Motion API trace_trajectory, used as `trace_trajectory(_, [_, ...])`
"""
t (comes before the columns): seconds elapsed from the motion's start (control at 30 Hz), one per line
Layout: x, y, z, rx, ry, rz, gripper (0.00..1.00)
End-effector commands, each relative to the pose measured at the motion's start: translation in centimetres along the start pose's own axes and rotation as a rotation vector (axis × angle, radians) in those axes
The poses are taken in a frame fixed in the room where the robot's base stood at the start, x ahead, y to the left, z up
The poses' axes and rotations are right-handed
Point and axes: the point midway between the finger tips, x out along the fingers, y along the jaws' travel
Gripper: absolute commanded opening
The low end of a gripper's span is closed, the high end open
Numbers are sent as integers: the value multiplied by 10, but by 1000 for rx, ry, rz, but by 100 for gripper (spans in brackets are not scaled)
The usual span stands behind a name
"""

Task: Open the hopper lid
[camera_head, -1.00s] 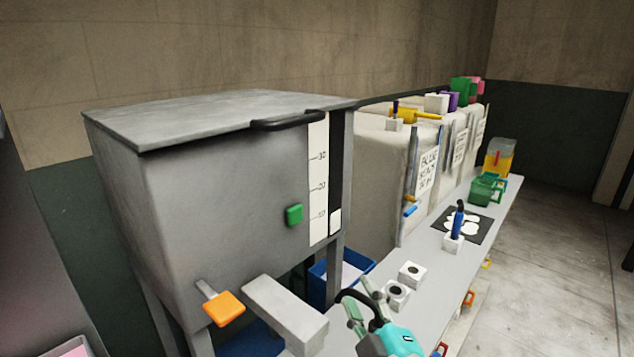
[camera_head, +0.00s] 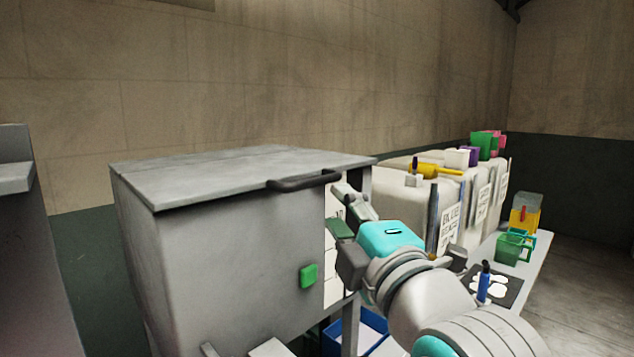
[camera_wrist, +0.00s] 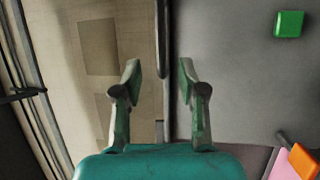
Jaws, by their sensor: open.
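The hopper lid (camera_head: 235,175) is a flat grey plate lying closed on top of the grey hopper (camera_head: 230,265). Its dark bar handle (camera_head: 304,181) sticks out along the front edge. In the wrist view my gripper (camera_wrist: 158,78) has a finger on either side of the line of the handle (camera_wrist: 162,40). The handle lies ahead between the fingertips; I cannot tell whether they touch it.
White labelled machines (camera_head: 455,200) stand to the right. A bench with a green container (camera_head: 513,248) runs along them. Space above the lid is clear.

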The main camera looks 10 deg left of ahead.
Motion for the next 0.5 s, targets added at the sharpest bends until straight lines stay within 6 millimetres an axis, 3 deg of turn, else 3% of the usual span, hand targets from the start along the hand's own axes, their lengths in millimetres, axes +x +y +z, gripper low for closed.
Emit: trace_trajectory(0.5, [81, -1, 0, 2, 0, -1, 41])
